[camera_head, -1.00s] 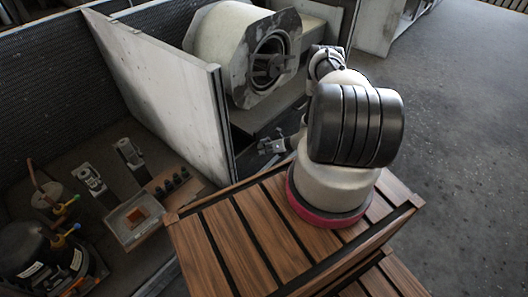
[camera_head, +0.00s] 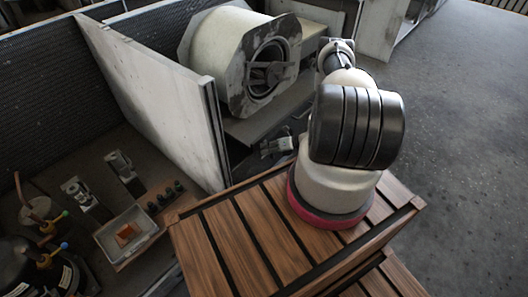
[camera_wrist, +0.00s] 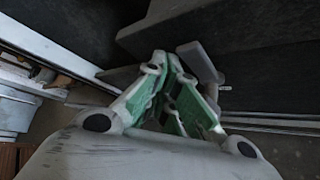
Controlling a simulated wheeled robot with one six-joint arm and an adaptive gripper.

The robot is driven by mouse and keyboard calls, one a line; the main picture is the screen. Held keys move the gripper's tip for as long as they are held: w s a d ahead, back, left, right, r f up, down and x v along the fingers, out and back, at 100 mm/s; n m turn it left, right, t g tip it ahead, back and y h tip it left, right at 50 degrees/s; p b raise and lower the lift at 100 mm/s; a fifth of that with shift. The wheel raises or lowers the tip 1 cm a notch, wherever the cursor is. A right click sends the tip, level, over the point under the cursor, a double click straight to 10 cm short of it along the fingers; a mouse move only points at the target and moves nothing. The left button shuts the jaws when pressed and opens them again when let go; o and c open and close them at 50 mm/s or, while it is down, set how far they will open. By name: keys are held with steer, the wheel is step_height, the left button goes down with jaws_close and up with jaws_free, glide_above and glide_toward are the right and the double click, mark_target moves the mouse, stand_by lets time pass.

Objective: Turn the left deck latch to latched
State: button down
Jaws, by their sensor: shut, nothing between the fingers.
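In the wrist view my gripper (camera_wrist: 166,66) is shut and empty, its green-padded fingers together at the tips. A plain grey paddle-like piece (camera_wrist: 201,62) sits just right of the fingertips, against a dark panel. It may be the left deck latch's handle; I cannot tell whether it touches the fingers or how it is turned. In the head view, a small grey part (camera_head: 277,146) shows low in front of the blower deck (camera_head: 262,119), beside my arm. It is too small to tell whether it is my gripper or a latch.
The blower housing (camera_head: 232,55) stands on the deck behind. A tall pale panel (camera_head: 160,105) rises left of it. Left of the panel are a tray (camera_head: 104,237) with an orange block and two clamp-like devices (camera_head: 80,193). Open floor (camera_head: 465,120) lies to the right.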

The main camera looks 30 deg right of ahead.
steer(key=shift+w+d+r, duration=0.2)
steer(key=shift+d, duration=0.3)
steer(key=shift+w+d+r, duration=0.15)
steer(key=shift+d, duration=0.05)
steer(key=shift+a, duration=0.1)
